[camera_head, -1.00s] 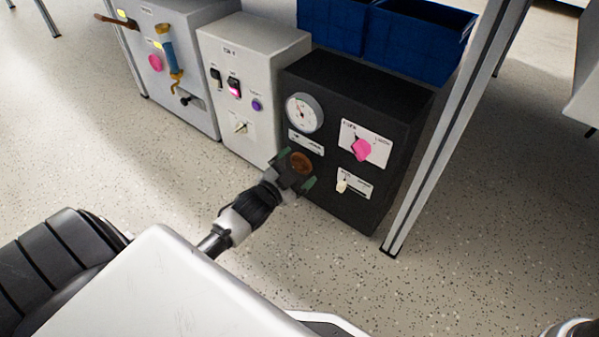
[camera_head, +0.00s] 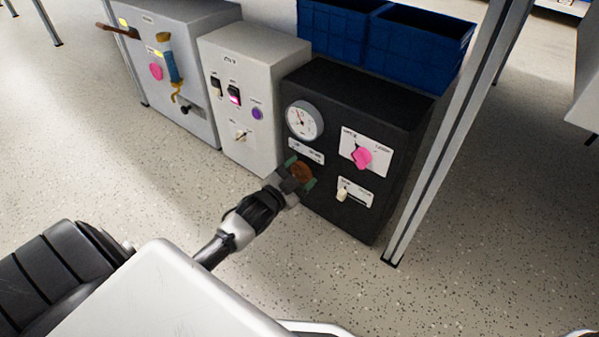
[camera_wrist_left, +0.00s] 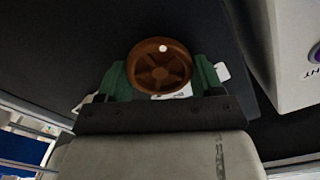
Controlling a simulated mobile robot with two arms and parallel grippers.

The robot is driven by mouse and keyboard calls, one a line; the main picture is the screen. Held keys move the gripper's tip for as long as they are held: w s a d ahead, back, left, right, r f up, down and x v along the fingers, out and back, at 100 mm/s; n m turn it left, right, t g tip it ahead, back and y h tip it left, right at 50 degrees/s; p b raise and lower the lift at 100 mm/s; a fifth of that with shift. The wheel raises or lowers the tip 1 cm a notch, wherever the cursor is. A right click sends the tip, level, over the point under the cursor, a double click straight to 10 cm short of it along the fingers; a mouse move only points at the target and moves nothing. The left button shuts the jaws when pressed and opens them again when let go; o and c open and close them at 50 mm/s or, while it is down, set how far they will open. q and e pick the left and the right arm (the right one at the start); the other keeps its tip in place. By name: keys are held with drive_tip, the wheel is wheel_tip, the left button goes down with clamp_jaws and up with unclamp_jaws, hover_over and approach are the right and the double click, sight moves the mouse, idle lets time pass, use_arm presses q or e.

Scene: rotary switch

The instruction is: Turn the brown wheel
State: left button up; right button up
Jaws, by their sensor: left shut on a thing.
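The brown wheel (camera_head: 302,172) is a round, spoked knob on the front of the black box (camera_head: 330,205), below the gauge. My left gripper (camera_head: 301,174) is at the wheel, with one green finger on each side of it. The left wrist view shows the wheel (camera_wrist_left: 160,68) between the two green fingers of the left gripper (camera_wrist_left: 161,75), with a small white dot near its upper rim. The fingers are shut on the wheel's sides. My right gripper is not in view.
The black box also has a round gauge (camera_head: 304,120), a pink knob (camera_head: 362,158) and a white switch (camera_head: 343,194). A white box (camera_head: 280,60) and a grey box (camera_head: 205,110) stand to the left. A metal post (camera_head: 440,135) stands close on the right.

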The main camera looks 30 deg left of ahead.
use_arm(q)
drive_tip(key=shift+r+n+p, duration=0.2)
drive_tip(key=shift+n+p, duration=0.2)
drive_tip(key=shift+p, duration=0.3)
drive_tip(key=n+p, duration=0.3)
drive_tip(key=p, duration=0.1)
drive_tip(key=shift+a+n+p, duration=0.15)
drive_tip(key=shift+n+p, duration=0.85)
drive_tip(key=shift+n, duration=0.1)
drive_tip(key=shift+f+n+p, duration=0.15)
drive_tip(key=shift+n+p, duration=0.5)
drive_tip(key=shift+n, duration=0.55)
drive_tip(key=o, duration=0.9)
